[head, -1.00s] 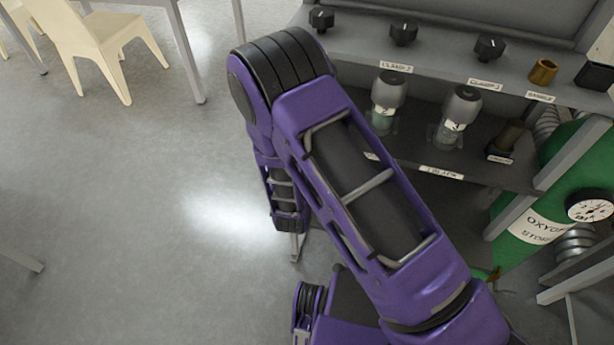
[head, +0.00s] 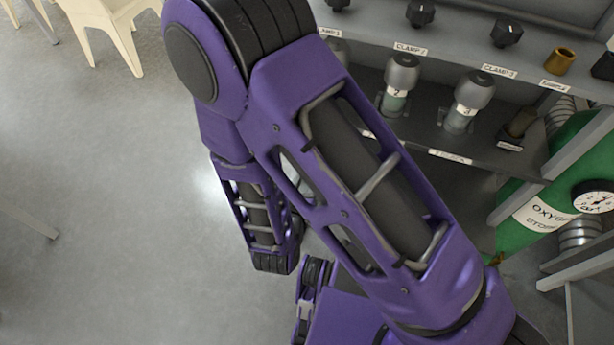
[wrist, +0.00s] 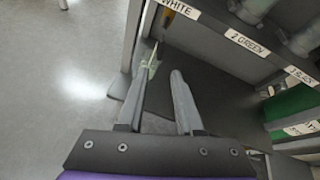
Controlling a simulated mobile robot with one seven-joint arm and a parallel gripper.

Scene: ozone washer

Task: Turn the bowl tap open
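I cannot pick out a tap labelled as the bowl tap in either view. My gripper (wrist: 163,82) shows in the wrist view with its two grey fingers apart, and I see nothing held between them. It points toward the floor and lower part of the bench, beside an upright grey post (wrist: 133,35). A small pale green thing (wrist: 153,62) shows by the left fingertip; I cannot tell what it is or whether they touch. In the head view my arm hides much of the bench's left side.
The bench has black clamp knobs (head: 507,33) and a brass knob (head: 559,61) on top. Grey-capped bottles (head: 468,101) stand on the shelf below. Open floor (head: 110,200) lies left, with chairs behind.

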